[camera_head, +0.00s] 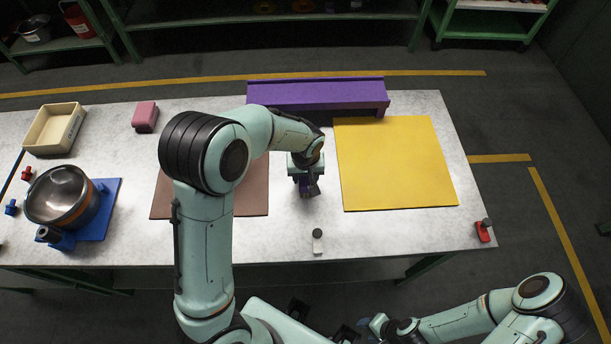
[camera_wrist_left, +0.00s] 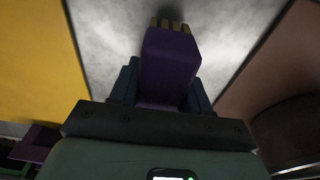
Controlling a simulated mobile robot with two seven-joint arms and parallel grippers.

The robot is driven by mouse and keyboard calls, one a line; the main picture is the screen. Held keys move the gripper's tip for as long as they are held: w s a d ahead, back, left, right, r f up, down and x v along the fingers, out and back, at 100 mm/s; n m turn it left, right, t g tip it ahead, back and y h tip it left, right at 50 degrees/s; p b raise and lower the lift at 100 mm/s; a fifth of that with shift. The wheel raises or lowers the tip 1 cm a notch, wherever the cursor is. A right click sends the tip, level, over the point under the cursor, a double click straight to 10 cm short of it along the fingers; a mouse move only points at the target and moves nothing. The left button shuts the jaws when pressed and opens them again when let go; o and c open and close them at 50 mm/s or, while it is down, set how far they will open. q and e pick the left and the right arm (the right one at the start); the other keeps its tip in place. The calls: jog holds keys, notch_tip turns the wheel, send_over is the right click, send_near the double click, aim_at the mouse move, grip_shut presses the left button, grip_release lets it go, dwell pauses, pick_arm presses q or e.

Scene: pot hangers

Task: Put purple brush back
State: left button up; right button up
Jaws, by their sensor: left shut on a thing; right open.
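My left gripper (camera_head: 307,187) is shut on the purple brush (camera_wrist_left: 168,62) over the table strip between the brown mat and the yellow mat. In the left wrist view the purple block of the brush sits between the fingers (camera_wrist_left: 162,88), with its tan bristles pointing away from the gripper. In the head view the gripper mostly hides the brush. The purple rack (camera_head: 315,94) stands at the table's far edge, beyond the gripper. My right gripper (camera_head: 368,327) is open, low at the bottom of the head view, off the table's near side.
The yellow mat (camera_head: 395,165) lies right of the gripper, the brown mat (camera_head: 253,190) left. A metal pot (camera_head: 60,192) on a blue base, a beige box (camera_head: 55,128) and a pink block (camera_head: 145,116) are at left. A small grey-topped item (camera_head: 318,241) stands near the front edge.

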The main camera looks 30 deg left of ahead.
pick_arm(q)
jog(key=shift+f, duration=0.3)
jog(key=shift+f, duration=0.15)
jog(key=o, duration=1.2)
jog(key=r, duration=0.4)
jog(key=s+r, duration=0.1)
jog(key=r, duration=0.3)
jog(key=r+p, duration=0.1)
jog(key=r, duration=0.3)
jog(key=shift+s+d+r, duration=0.15)
jog(key=shift+d, duration=0.25)
